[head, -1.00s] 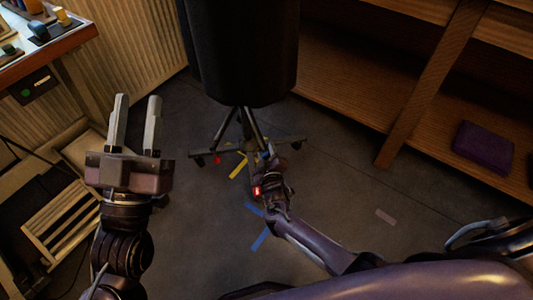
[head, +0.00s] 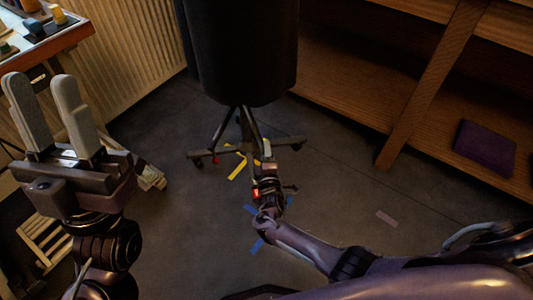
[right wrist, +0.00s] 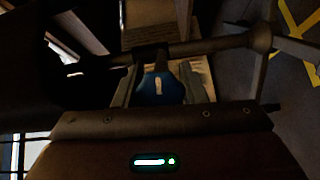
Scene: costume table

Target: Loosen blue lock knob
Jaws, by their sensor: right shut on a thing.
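A dark bar runs across just beyond the knob. In the head view my right gripper (head: 266,153) is low, by the wheeled base (head: 287,146) of the black stand (head: 245,55); the knob cannot be made out there. My left gripper (head: 42,92) is raised at the left, open and empty, its two pale fingers apart.
A worktable (head: 50,45) with small items stands at the upper left. Wooden shelves (head: 350,105) with a purple folded item (head: 485,148) are at the right. Yellow and blue tape (head: 258,246) marks the floor. The floor right of the stand is mostly clear.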

